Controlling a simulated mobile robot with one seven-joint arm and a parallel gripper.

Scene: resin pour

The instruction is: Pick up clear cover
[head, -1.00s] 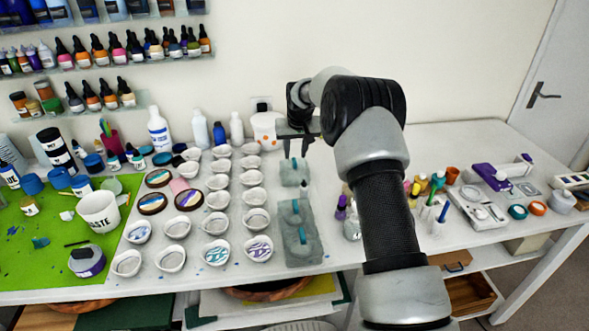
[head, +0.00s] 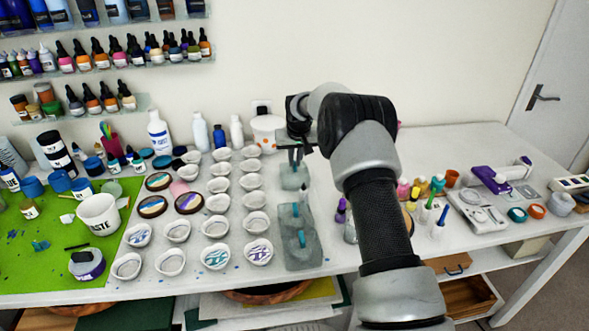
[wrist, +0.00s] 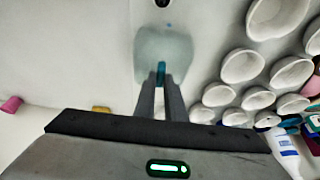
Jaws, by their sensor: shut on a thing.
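A small clear cover (head: 294,182), see-through and grey-green with a teal handle, is at the back end of a row of clear covers on the white table. My gripper (head: 296,158) is above it, pointing down. In the wrist view my gripper (wrist: 161,82) is shut on the teal handle of the clear cover (wrist: 163,45), with the fingertips on both sides of it. The cover appears level and at table height; any gap under it cannot be made out.
A longer clear piece (head: 303,255) with teal handles lies just in front. White cups (head: 252,180) stand in rows close on the left. Small bottles (head: 341,208) are to the right. A white tub (head: 267,128) stands behind. The table's back right is clear.

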